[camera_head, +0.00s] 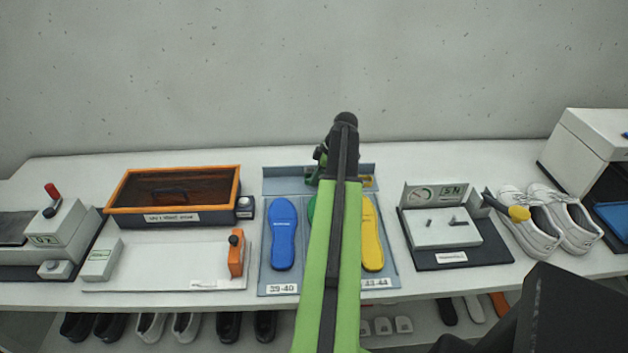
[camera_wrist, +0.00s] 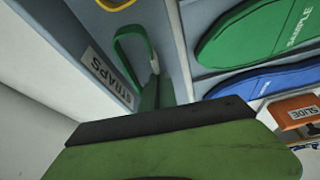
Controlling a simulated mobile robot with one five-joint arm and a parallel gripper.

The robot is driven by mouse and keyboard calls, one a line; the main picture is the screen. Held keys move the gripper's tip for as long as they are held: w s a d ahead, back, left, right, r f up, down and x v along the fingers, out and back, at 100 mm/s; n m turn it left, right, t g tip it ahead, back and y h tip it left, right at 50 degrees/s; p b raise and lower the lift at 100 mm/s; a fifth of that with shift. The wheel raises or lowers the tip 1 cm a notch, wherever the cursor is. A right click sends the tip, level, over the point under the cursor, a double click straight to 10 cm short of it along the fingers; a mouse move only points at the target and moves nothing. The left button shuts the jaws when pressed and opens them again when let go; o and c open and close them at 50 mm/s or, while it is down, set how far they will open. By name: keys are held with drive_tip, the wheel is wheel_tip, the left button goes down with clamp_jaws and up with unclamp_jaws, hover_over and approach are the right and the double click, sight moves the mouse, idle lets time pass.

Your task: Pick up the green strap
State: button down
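The green strap (camera_wrist: 133,42) shows in the wrist view as a thin upright loop in the grey-blue compartment labelled STRAPS (camera_wrist: 108,78). Its lower end goes down behind the black edge of my gripper, so that part is hidden. My gripper (camera_wrist: 165,130) fills the bottom of the wrist view, green with a black edge, close to the strap. Only one jaw shows clearly, and I cannot tell whether it touches the strap. In the head view my green arm reaches over the middle rack (camera_head: 283,186) to the strap compartment at its back and hides most of the strap.
A blue insole (camera_head: 283,232) and a yellow insole (camera_head: 372,240) lie either side of my arm, with a green insole (camera_wrist: 255,35) between them. A yellow strap (camera_head: 367,181) is at the back right of the rack. An orange-rimmed box (camera_head: 238,185) stands left, a gauge fixture (camera_head: 447,228) right.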

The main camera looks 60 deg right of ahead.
drive_tip(key=r+p, duration=0.2)
drive_tip(key=r, duration=0.1)
drive_tip(key=r+p, duration=0.1)
drive_tip(key=p, duration=0.1)
drive_tip(key=shift+d+r, duration=0.3)
drive_tip(key=s+d+r+p, duration=0.1)
drive_tip(key=d, duration=0.2)
drive_tip(key=s+d+r+p, duration=0.1)
drive_tip(key=d+r+p, duration=0.1)
drive_tip(key=d, duration=0.1)
drive_tip(key=s+d+r+p, duration=0.1)
drive_tip(key=d+r+p, duration=0.1)
drive_tip(key=d, duration=0.1)
drive_tip(key=shift+s+d+r, duration=0.15)
drive_tip(key=shift+s, duration=0.1)
drive_tip(key=shift+s+d+r+p, duration=0.2)
drive_tip(key=shift+d+p, duration=0.1)
drive_tip(key=shift+d, duration=0.2)
